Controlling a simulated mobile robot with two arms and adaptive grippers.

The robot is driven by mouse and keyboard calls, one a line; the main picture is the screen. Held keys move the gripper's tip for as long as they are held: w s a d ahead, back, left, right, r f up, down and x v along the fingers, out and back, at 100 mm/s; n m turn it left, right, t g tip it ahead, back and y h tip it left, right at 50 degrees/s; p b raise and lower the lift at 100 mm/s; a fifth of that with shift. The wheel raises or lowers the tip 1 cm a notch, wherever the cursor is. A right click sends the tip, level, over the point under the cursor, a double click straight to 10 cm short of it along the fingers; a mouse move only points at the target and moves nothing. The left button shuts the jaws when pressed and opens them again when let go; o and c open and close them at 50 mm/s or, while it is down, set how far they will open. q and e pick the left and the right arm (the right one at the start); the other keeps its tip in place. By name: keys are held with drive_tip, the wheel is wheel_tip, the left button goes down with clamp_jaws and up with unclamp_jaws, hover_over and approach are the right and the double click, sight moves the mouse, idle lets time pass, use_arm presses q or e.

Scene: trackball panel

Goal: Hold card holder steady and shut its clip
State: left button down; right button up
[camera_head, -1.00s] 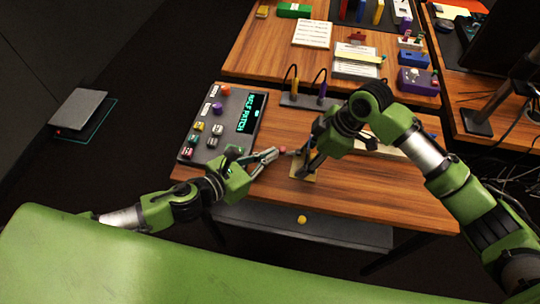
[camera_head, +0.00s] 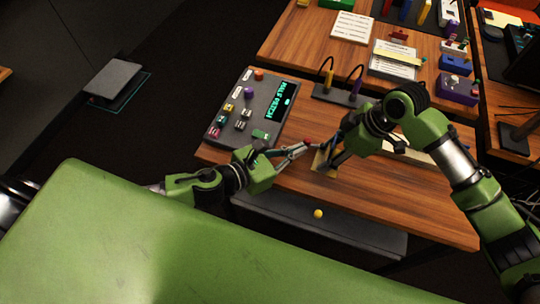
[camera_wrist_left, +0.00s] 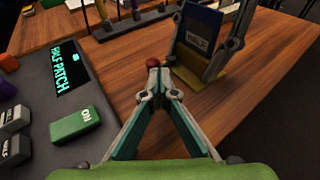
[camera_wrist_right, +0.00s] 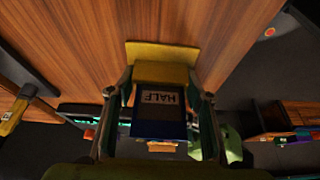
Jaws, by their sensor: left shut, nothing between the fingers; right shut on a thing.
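The card holder (camera_head: 321,164) stands on the wooden desk near its front edge. It has a yellow base (camera_wrist_right: 160,52) and a blue card (camera_wrist_left: 198,24) with a label reading HALF (camera_wrist_right: 159,98). My right gripper (camera_wrist_right: 160,108) is shut on the holder, one finger on each side. My left gripper (camera_wrist_left: 154,74) is shut and empty beside the holder. A small red ball (camera_wrist_left: 154,61) shows just beyond its fingertips, also in the head view (camera_head: 307,142); whether they touch cannot be told. The clip itself is not clear in these views.
A grey panel (camera_head: 245,112) with coloured knobs, keys and a green HALF PATCH display lies left of the holder. A grey rack (camera_head: 335,95) with cabled plugs stands behind. A grey drawer front with a yellow knob (camera_head: 318,213) is below. Bare desk lies front right.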

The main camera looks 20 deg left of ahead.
use_arm(q)
drive_tip(key=v, duration=0.7)
drive_tip(key=a+f+v, duration=0.1)
drive_tip(key=v, duration=0.2)
drive_tip(key=shift+s+a+r, duration=0.1)
drive_tip(key=shift+a, duration=0.05)
drive_tip(key=shift+v, duration=0.95)
drive_tip(key=shift+a+r, duration=0.1)
drive_tip(key=shift+a, duration=0.05)
